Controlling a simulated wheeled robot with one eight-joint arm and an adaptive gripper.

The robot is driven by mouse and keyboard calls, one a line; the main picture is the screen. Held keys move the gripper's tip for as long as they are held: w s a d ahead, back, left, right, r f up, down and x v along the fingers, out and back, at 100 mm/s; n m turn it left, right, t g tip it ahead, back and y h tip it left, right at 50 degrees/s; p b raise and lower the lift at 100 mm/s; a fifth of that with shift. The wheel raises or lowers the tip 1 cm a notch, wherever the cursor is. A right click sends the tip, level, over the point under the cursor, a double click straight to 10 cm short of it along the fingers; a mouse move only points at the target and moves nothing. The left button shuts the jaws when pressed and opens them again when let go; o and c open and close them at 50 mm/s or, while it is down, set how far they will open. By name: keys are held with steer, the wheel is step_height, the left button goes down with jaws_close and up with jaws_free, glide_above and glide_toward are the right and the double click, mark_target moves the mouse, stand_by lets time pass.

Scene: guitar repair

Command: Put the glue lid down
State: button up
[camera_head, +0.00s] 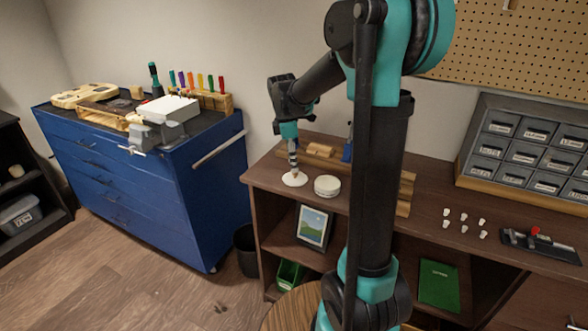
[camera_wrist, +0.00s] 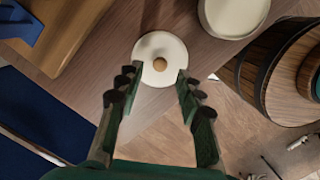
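The glue lid (camera_head: 295,180) is a white disc near the front left corner of the brown workbench. In the wrist view the lid (camera_wrist: 151,78) shows a round wooden knob (camera_wrist: 160,63) at its middle. It appears to lie flat on the bench top, close to the edge. My gripper (camera_head: 293,168) points down just above the lid. In the wrist view my gripper (camera_wrist: 158,72) has its two fingers apart, one on each side of the lid, with nothing clasped between them. The round white glue pot (camera_head: 327,186) stands just right of the lid; it also shows in the wrist view (camera_wrist: 232,14).
Wooden pieces and a blue tool (camera_head: 347,150) lie behind the pot. Several small white pieces (camera_head: 464,226) lie farther right on the bench (camera_head: 400,222). A blue tool cabinet (camera_head: 185,205) stands left. A wooden barrel (camera_wrist: 265,75) stands below the bench edge.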

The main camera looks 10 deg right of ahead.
mark_target(290, 177)
step_height(290, 177, up, 8)
steer(key=a, duration=0.1)
steer(key=shift+r, duration=0.25)
